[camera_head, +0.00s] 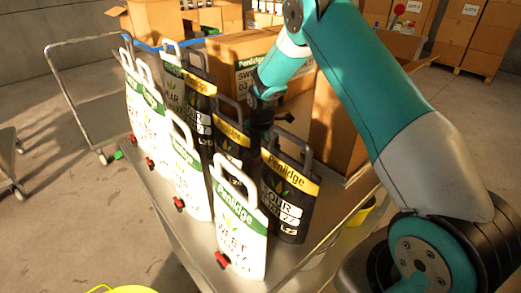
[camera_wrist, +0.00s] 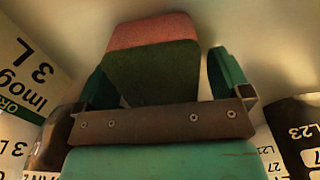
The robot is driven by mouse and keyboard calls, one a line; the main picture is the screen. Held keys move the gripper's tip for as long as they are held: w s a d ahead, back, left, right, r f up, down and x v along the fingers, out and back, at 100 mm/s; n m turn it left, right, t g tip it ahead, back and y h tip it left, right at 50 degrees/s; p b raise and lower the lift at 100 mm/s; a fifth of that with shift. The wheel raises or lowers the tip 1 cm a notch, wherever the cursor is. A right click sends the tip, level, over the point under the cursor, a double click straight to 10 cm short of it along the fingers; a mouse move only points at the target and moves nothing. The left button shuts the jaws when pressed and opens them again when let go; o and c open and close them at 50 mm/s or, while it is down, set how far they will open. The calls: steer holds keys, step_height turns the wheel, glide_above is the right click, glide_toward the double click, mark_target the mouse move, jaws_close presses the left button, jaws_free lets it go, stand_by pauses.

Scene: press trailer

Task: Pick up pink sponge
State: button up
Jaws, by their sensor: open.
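The pink sponge (camera_wrist: 152,30) shows in the wrist view as a rounded block with a pink band on top and a dark green face. It stands between the two teal fingers of my gripper (camera_wrist: 158,68), with a gap on the right side; on the left it appears close to the finger. The jaws are open. In the head view my gripper (camera_head: 272,122) reaches down among the pouches on the metal cart (camera_head: 166,200). The sponge is hidden there behind pouches and my arm.
White pouches (camera_head: 238,232) and black pouches (camera_head: 286,195) stand in rows on the cart, close around my gripper. A cardboard box (camera_head: 340,125) stands just behind. White pouch (camera_wrist: 28,65) and black pouch (camera_wrist: 295,125) flank my gripper in the wrist view. An empty trolley (camera_head: 85,105) is at left.

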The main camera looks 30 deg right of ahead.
steer(key=c, duration=1)
steer(key=shift+r, duration=0.1)
step_height(320, 180, up, 20)
steer(key=b, duration=0.2)
